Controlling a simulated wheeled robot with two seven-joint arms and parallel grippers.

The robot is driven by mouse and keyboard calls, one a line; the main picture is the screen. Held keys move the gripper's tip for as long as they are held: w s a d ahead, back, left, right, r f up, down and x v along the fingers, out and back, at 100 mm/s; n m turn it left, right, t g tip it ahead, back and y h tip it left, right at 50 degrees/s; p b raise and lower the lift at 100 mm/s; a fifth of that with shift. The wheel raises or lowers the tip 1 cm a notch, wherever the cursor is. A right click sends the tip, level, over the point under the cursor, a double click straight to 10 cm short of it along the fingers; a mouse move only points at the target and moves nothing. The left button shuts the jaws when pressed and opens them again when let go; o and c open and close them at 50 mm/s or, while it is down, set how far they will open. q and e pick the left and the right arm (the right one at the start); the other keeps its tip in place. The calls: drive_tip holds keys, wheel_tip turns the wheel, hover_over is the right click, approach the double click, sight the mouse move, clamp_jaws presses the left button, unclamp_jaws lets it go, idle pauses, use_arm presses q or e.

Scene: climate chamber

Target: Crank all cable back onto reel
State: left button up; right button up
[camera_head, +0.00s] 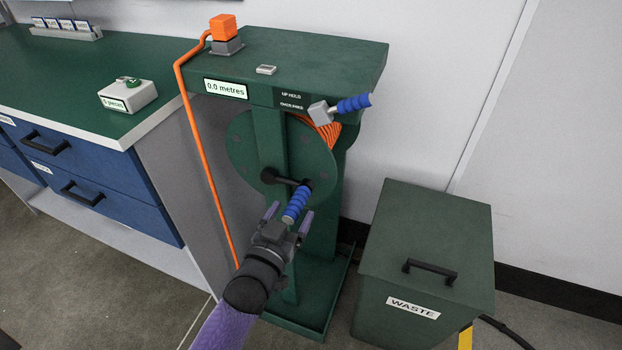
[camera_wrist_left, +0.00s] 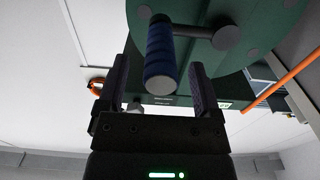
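The green reel (camera_head: 255,150) hangs in a green stand, with orange cable (camera_head: 322,132) wound behind its disc. A dark crank arm with a blue crank handle (camera_head: 297,203) sticks out from the disc. My left gripper (camera_head: 289,217) is at this handle, fingers either side. In the left wrist view the handle (camera_wrist_left: 160,50) lies between the open fingers (camera_wrist_left: 160,85), with gaps on both sides. A blue-gripped lever (camera_head: 353,103) tilts slightly up beside a label that seems to read "UP HELD". The display (camera_head: 226,88) reads 0.0 metres. My right gripper is not in view.
Orange cable (camera_head: 190,120) runs from an orange block (camera_head: 223,27) on the stand's top down its left side. A green waste bin (camera_head: 425,250) stands close on the right.

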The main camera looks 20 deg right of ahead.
use_arm(q)
drive_tip(key=shift+s+a+r+p, duration=0.1)
drive_tip(key=shift+s+a+p, duration=0.15)
drive_tip(key=shift+p, duration=0.15)
drive_tip(key=p+v, duration=0.5)
drive_tip(key=v, duration=0.4)
drive_tip(key=shift+s, duration=0.15)
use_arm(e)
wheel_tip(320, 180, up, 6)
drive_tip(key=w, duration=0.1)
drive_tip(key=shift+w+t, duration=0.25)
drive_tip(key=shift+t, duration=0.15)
use_arm(q)
drive_tip(key=shift+a, duration=0.1)
